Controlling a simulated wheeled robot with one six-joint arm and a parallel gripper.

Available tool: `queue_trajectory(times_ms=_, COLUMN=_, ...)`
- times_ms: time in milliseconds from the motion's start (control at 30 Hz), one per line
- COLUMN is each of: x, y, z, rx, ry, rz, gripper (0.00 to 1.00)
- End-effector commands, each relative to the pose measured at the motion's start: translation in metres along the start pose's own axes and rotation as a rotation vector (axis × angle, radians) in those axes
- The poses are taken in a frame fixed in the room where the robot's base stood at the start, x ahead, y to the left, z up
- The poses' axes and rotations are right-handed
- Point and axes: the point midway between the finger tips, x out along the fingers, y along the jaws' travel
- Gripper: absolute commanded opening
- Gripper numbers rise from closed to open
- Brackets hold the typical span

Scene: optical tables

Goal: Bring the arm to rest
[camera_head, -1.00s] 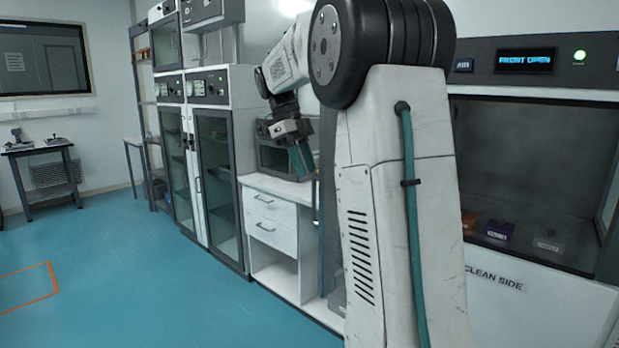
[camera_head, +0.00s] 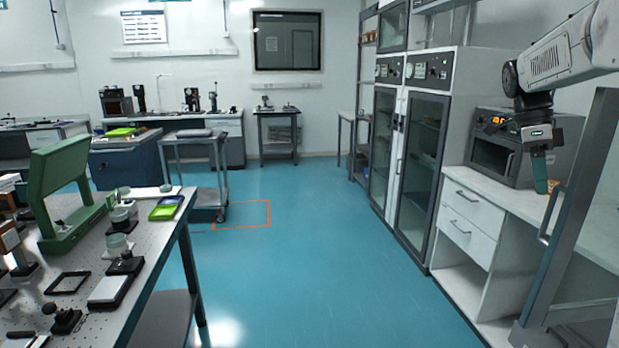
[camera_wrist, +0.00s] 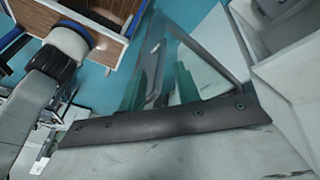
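My gripper (camera_head: 540,172) hangs at the right of the head view, below my white arm, with its green fingers pointing down. It appears in front of the dark oven on the white counter and touches nothing that I can see. In the head view the fingers overlap side-on. In the wrist view two green fingers (camera_wrist: 160,85) show with a gap between them and nothing held there. A clear panel and a dark screwed strip (camera_wrist: 170,125) also show there, partly around the fingers.
A perforated optical table (camera_head: 140,270) with a green frame (camera_head: 70,190) and small parts stands at left. A trolley (camera_head: 195,150) is behind it. The blue floor (camera_head: 300,260) is clear in the middle. Glass-doored cabinets (camera_head: 425,150) and a white counter (camera_head: 490,195) with an oven (camera_head: 495,155) line the right.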

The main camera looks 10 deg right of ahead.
Motion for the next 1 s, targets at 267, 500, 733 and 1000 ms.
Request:
queue_trajectory(times_ms=267, x=0.037, y=0.067, z=0.029, rx=-0.791, ry=-0.050, rz=-0.075, gripper=0.33)
queue_trajectory(times_ms=500, x=0.080, y=0.175, z=0.060, rx=-1.602, ry=-0.027, rz=-0.247, gripper=0.33)
queue_trajectory(times_ms=733, x=0.136, y=0.270, z=0.071, rx=-2.145, ry=0.063, rz=-0.426, gripper=0.33)
queue_trajectory(times_ms=1000, x=0.163, y=0.323, z=0.068, rx=-2.278, ry=0.124, rz=-0.551, gripper=0.33)
